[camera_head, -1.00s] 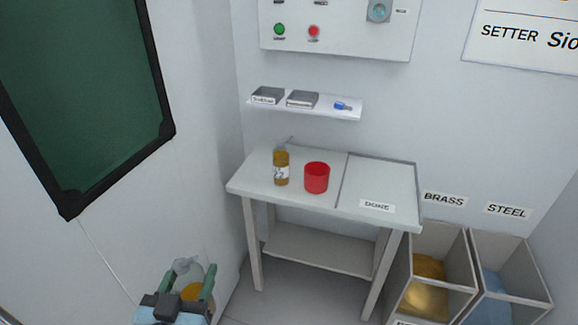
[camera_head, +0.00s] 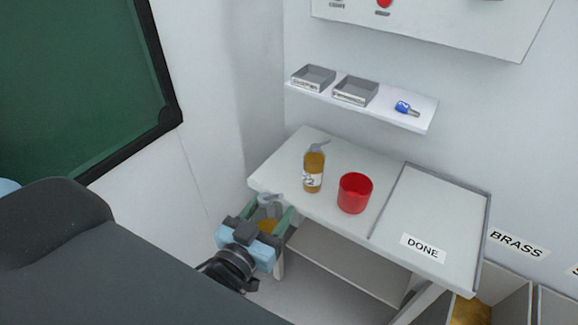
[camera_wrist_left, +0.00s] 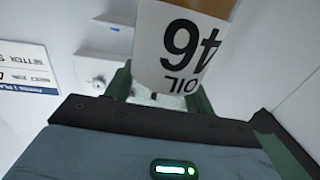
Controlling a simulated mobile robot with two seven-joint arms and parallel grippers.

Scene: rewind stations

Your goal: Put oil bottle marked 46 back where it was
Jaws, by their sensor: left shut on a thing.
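My left gripper (camera_head: 268,219) is shut on the oil bottle marked 46 (camera_head: 268,226), beside the front left edge of the small table (camera_head: 298,147) in the head view. In the left wrist view the bottle's white label (camera_wrist_left: 182,48) reads "46 OIL" upside down, between the green fingers of my left gripper (camera_wrist_left: 165,90). Another amber oil bottle (camera_head: 313,170) stands upright on the table's left part; its label ends in a 2. My right gripper is not in view.
A red cup (camera_head: 355,193) stands right of the standing bottle. A tray area marked DONE (camera_head: 430,215) is empty on the table's right. A wall shelf (camera_head: 362,103) above holds two grey boxes and a blue item. Bins stand at lower right.

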